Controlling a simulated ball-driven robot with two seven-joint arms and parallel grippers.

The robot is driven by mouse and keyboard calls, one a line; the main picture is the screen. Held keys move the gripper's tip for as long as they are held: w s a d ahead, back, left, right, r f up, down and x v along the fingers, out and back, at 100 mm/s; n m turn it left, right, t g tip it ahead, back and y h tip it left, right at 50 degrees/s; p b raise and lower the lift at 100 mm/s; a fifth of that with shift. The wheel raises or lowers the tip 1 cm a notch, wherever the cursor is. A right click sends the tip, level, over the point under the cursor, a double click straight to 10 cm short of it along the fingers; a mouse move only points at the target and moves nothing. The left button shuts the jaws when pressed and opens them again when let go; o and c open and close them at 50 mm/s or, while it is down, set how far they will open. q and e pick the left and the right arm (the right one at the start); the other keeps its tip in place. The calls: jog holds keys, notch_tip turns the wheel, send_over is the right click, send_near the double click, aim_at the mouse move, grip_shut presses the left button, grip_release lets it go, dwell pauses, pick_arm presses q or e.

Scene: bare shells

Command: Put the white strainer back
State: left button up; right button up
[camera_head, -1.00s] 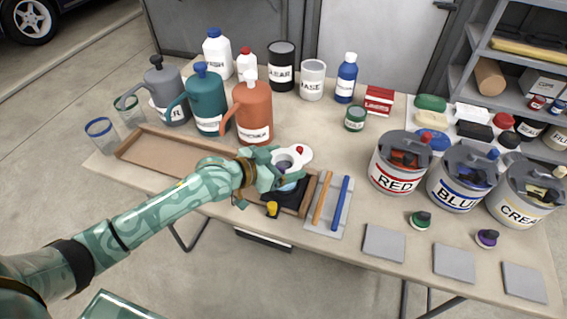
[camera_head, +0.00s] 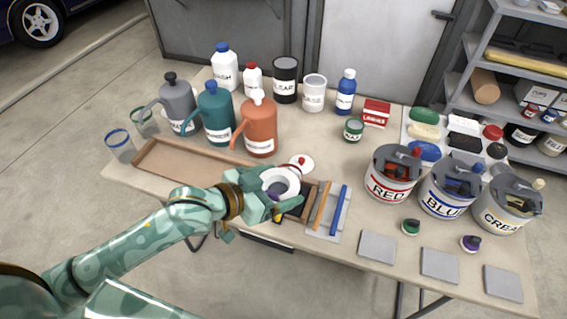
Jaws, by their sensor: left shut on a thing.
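The white strainer (camera_head: 281,175) is a round white ring with a grey middle. My left gripper (camera_head: 270,200) is shut on its near side. The strainer is over the right part of the long wooden tray (camera_head: 150,172), near a dark block (camera_head: 293,213) that is partly covered by the gripper. I cannot tell whether the strainer touches anything below it. A white disc with a red spot (camera_head: 301,163) shows just behind the strainer. My right gripper is not in view.
Orange (camera_head: 260,128), teal (camera_head: 214,115) and grey (camera_head: 176,105) jugs stand behind the tray. An orange stick (camera_head: 322,205) and a blue stick (camera_head: 340,207) lie right of the gripper. Red (camera_head: 390,185), blue and cream cans stand further right. The table middle is clear.

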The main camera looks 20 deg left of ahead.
pick_arm(q)
jog(key=shift+s+r, duration=0.25)
jog(key=shift+s, duration=0.4)
jog(key=shift+w+a+f+n+t+y, duration=0.1)
jog(key=shift+a+n+t+y, duration=0.1)
jog(key=shift+a, duration=0.3)
jog(key=shift+w+a+f+n+t+y, duration=0.1)
jog(key=shift+a+n+t, duration=0.1)
jog(key=shift+a, duration=0.25)
jog(key=w+a+r+n+t+y, duration=0.2)
jog(key=a+r+n+y, duration=0.3)
jog(key=r, duration=0.5)
jog(key=shift+w+r+n+y, duration=0.45)
jog(key=shift+n+y, duration=0.25)
jog(key=shift+y, duration=0.4)
jog(key=shift+w+a, duration=0.1)
